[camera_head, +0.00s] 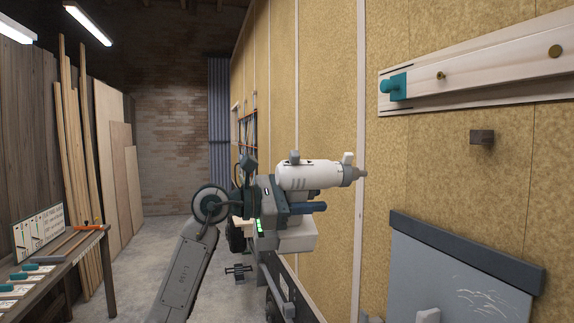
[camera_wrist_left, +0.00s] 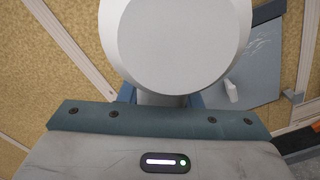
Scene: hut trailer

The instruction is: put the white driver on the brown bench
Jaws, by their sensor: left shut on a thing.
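The white driver (camera_head: 310,175) is a white, drill-shaped tool with a grey nose pointing right. My left gripper (camera_head: 306,196) is shut on it and holds it in the air in front of the insulated wall. In the left wrist view, the driver's round white end (camera_wrist_left: 175,45) fills the top middle, and the fingers are mostly hidden behind it. A brown wooden bench (camera_head: 85,250) stands at the far left, well apart from the driver. My right gripper is not in view.
The bench carries a sign board (camera_head: 40,232), an orange-handled tool (camera_head: 88,227) and several teal-handled items. A rail with a teal knob (camera_head: 392,87) and a grey panel (camera_head: 450,270) are on the right wall. Bare floor (camera_head: 150,240) lies between bench and arm.

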